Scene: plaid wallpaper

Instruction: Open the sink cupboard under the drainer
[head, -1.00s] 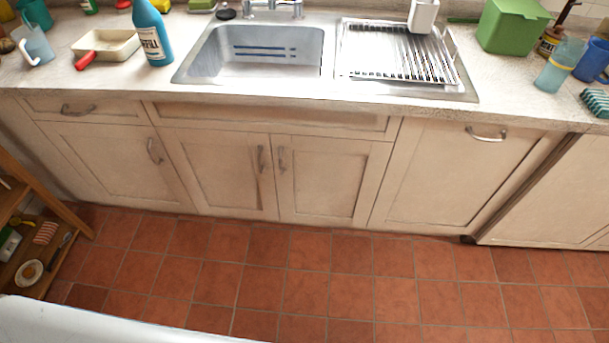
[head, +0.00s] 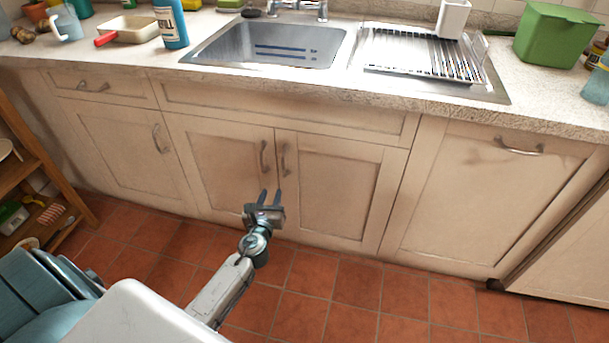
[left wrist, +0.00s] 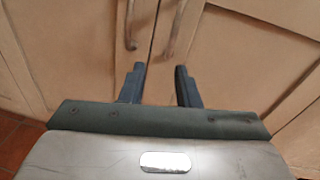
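A closed pair of cream cupboard doors is under the sink. The left door (head: 228,170) has an upright metal handle (head: 264,157) on its right edge. The right door (head: 328,185), nearer the drainer (head: 425,52), has a matching handle (head: 285,159) on its left edge. My left gripper (head: 270,197) is open and empty, below these handles and in front of the doors. In the left wrist view its fingers (left wrist: 160,70) are apart, with the right door's handle (left wrist: 178,28) just beyond them and the left door's handle (left wrist: 130,25) to the left. My right gripper is out of view.
The stone worktop (head: 130,60) juts out above the doors. A closed panel with a horizontal handle (head: 519,147) is to the right. A wooden shelf (head: 35,150) stands at left. The tiled floor (head: 350,285) in front is clear.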

